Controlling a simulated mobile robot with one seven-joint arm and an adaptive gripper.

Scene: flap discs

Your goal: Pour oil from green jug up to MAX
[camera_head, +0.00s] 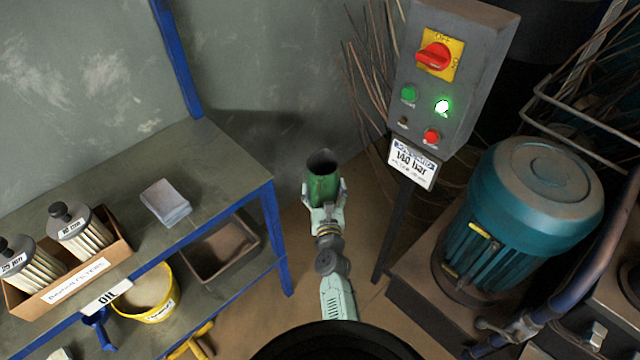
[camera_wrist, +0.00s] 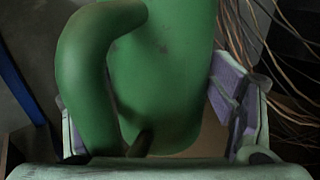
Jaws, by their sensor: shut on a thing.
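The green jug (camera_head: 323,184) is upright in my gripper (camera_head: 324,204), in mid-air between the bench and the control box post. Its dark open mouth faces up in the head view; the oil level inside cannot be made out. In the wrist view the jug's green body (camera_wrist: 170,85) and its curved handle (camera_wrist: 85,70) fill the middle. My gripper (camera_wrist: 160,125) is shut on the jug, with purple-grey pads at its sides. No MAX mark can be made out in either view.
A blue-framed bench (camera_head: 215,160) with boxed filters (camera_head: 75,265) stands at left. A control box (camera_head: 450,70) on a post and a teal motor (camera_head: 530,205) stand at right. A yellow bucket (camera_head: 148,293) and a brown tray (camera_head: 222,250) sit on the lower shelf.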

